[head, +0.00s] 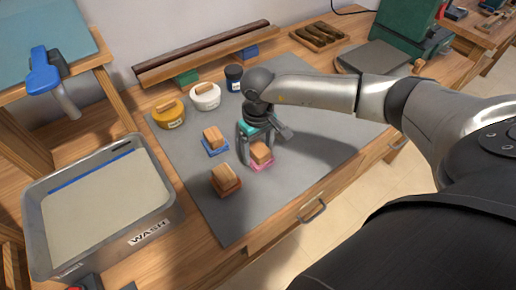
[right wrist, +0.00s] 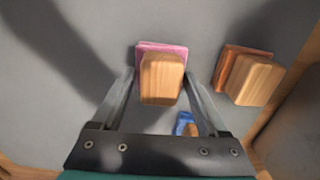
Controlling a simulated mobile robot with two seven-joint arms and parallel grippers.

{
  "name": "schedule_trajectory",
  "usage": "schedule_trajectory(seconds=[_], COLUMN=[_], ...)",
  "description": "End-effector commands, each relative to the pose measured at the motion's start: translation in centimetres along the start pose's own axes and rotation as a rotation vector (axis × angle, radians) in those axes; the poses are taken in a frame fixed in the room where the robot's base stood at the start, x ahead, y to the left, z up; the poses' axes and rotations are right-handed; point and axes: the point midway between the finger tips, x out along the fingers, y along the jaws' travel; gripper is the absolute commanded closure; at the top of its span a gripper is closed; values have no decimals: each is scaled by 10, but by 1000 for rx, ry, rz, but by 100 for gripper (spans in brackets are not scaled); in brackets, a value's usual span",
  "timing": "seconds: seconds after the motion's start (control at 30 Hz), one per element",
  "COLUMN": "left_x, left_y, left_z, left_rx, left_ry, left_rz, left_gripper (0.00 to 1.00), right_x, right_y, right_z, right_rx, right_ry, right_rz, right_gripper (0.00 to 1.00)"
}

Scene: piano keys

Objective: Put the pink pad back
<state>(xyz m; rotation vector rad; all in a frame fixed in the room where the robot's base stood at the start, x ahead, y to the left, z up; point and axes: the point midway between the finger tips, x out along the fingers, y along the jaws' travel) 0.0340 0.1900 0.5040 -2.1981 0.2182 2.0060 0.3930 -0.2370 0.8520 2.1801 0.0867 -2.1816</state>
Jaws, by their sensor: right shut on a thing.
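The pink pad (head: 263,166) is a wooden block handle on a thin pink base, on or just over the grey mat. It also shows in the right wrist view, where its pink base (right wrist: 163,47) is behind the handle. My right gripper (head: 260,146) is over it, shut on the wooden handle with one finger on each side. I cannot tell whether the base touches the mat. My left gripper is not in view.
A blue pad (head: 214,149) and a brown-red pad (head: 226,188) stand close by on the grey mat (head: 215,218). Several jars, including a yellow one (head: 168,114), stand behind. A metal wash tray (head: 160,215) is at left. The mat's right part is mostly clear.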

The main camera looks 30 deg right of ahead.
Motion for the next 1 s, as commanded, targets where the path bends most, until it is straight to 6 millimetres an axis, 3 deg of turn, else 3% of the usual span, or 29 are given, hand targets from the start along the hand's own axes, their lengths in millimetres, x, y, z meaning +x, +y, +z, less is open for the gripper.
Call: schedule_trajectory(seconds=[0.17, 0.2, 0.4, 0.77, 1.0], left_x=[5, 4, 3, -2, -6], left_y=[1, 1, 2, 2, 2], left_z=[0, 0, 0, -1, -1], left_rx=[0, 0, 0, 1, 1], left_ry=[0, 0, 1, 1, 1], left_rz=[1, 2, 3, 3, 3], left_gripper=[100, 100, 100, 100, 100], right_x=[3, 3, 2, -3, -51], right_y=[0, 0, 0, 0, 1], right_z=[0, 0, 0, 0, -2], right_rx=[0, 1, 1, 1, 0], right_ry=[1, 0, 0, 0, 6], right_rz=[0, 0, 0, 0, 1], right_gripper=[68, 21, 0, 0, 0])
